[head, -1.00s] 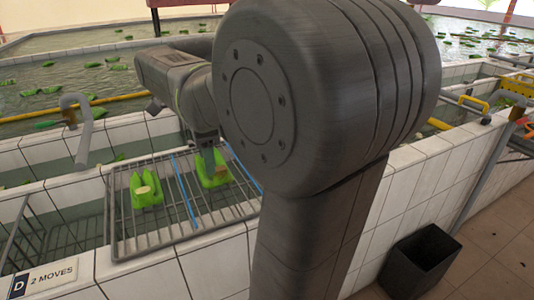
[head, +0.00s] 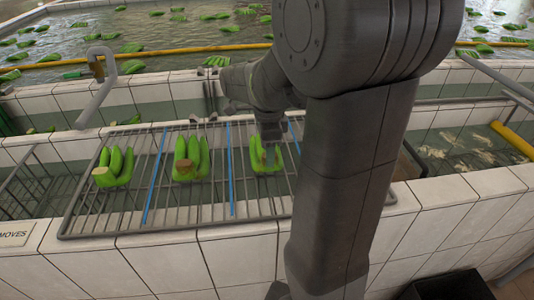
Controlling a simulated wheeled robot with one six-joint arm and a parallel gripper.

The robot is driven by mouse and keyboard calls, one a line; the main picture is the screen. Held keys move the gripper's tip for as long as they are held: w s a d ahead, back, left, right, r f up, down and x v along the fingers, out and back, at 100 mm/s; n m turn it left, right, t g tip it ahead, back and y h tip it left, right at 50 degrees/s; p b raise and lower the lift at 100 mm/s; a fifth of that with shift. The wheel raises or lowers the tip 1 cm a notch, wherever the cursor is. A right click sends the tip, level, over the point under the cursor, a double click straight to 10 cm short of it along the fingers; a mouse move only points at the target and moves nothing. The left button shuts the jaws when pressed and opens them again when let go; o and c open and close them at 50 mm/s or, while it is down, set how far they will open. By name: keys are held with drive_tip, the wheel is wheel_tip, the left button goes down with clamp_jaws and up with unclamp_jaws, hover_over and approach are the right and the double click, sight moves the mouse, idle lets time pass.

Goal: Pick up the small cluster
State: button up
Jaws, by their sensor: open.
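Three green banana clusters lie on a wire rack (head: 110,225) in the head view. The right cluster (head: 262,163) is partly hidden by my gripper (head: 268,150). My gripper points down over the right cluster, and its jaws are open. Whether the fingers touch that cluster cannot be told. The right cluster's full size cannot be judged.
Blue strips (head: 156,177) divide the rack into lanes. White tiled walls (head: 60,270) edge the basins. A grey bent pipe (head: 97,95) stands at the back left. A dark bin (head: 450,287) is at lower right. Water with floating clusters (head: 180,32) lies behind.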

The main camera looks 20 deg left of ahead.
drive_tip(key=shift+s+f, duration=0.1)
drive_tip(key=shift+f, duration=0.3)
drive_tip(key=shift+c, duration=0.2)
drive_tip(key=shift+r, duration=0.1)
clamp_jaws()
